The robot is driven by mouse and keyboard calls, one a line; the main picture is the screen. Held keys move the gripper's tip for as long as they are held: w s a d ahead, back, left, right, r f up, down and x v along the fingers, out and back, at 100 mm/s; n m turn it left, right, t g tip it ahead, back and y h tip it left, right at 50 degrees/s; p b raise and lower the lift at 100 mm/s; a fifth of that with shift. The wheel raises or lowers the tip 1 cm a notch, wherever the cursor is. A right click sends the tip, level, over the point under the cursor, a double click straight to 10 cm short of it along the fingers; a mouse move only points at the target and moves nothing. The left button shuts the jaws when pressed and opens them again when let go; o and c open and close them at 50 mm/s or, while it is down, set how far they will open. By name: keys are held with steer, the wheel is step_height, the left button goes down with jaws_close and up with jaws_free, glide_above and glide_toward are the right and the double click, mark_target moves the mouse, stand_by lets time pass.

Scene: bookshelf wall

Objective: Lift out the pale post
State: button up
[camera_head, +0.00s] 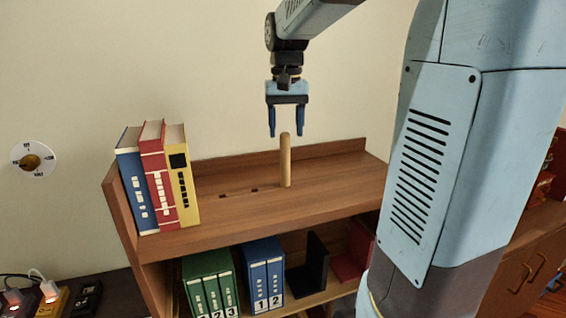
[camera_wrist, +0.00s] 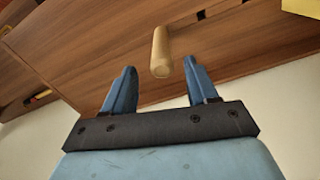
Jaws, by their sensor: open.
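The pale post (camera_head: 285,160) is a round wooden peg standing upright on the top board of the shelf, right of the middle. My gripper (camera_head: 287,134) points down above the board, with its blue fingers open and empty. In the head view, the post's top shows just below and between the fingertips. The post also shows in the wrist view (camera_wrist: 160,52), ahead of the fingers and nearer the right one. My gripper also shows in the wrist view (camera_wrist: 158,72) with a wide gap between its fingers. No contact with the post can be seen.
Two small dark slots (camera_head: 238,192) lie in the board left of the post. Blue, red and yellow books (camera_head: 158,180) stand at the board's left end. Green binders (camera_head: 209,283) and blue binders (camera_head: 262,274) stand on the shelf below. The board between books and post is clear.

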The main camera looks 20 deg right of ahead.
mark_target(285, 151)
steer(key=shift+a+f, duration=0.15)
steer(key=shift+f, duration=3.25)
steer(key=shift+c, duration=0.5)
jaws_close()
